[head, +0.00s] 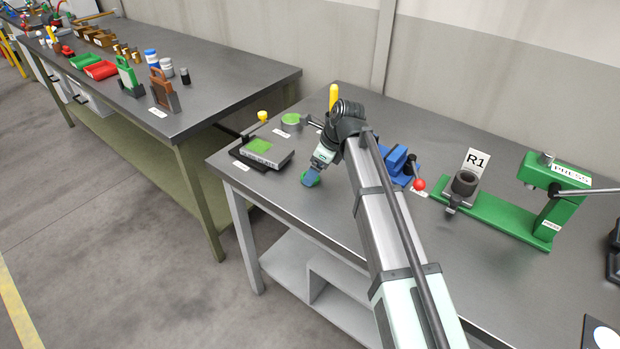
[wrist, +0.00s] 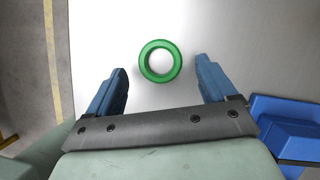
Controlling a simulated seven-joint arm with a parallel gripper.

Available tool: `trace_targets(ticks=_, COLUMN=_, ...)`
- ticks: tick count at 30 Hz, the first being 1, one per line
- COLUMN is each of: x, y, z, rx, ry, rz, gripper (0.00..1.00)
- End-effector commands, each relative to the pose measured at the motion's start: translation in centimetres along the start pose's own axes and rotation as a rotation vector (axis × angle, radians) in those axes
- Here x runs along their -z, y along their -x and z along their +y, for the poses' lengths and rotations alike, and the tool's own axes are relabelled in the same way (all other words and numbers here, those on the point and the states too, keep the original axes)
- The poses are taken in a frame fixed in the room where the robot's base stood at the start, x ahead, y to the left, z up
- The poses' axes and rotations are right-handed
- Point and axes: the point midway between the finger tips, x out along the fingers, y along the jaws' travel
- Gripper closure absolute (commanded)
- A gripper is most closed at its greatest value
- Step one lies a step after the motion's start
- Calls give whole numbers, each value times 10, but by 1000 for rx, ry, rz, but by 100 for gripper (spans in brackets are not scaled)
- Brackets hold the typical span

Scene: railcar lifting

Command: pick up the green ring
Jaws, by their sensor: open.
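The green ring (wrist: 146,70) lies flat on the grey table, seen in the wrist view just beyond and between the fingertips. My gripper (wrist: 160,75) is open, with one blue finger on each side of the ring and a gap between each finger and the ring. In the head view my gripper (head: 311,180) points down at the table, and a bit of the green ring (head: 316,182) shows beside the fingers. Most of the ring is hidden there by the gripper. I cannot tell the exact height of the fingertips over the table.
A plate fixture with a green top (head: 258,145) stands left of my gripper. A blue vise (head: 395,160) with a red-knobbed handle (head: 419,184) is to the right, and a green press (head: 560,205) is farther right. The table's front edge (head: 285,215) is close by.

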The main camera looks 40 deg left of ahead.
Motion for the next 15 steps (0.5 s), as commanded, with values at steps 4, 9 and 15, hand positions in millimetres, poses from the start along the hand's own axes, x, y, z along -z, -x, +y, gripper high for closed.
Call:
trace_targets(ticks=4, x=0, y=-18, z=0, rx=-1, ry=0, rz=1, gripper=15)
trace_targets(ticks=9, x=0, y=-21, z=0, rx=0, ry=0, rz=0, gripper=15)
trace_targets(ticks=15, x=0, y=-20, z=0, rx=0, ry=0, rz=0, gripper=25)
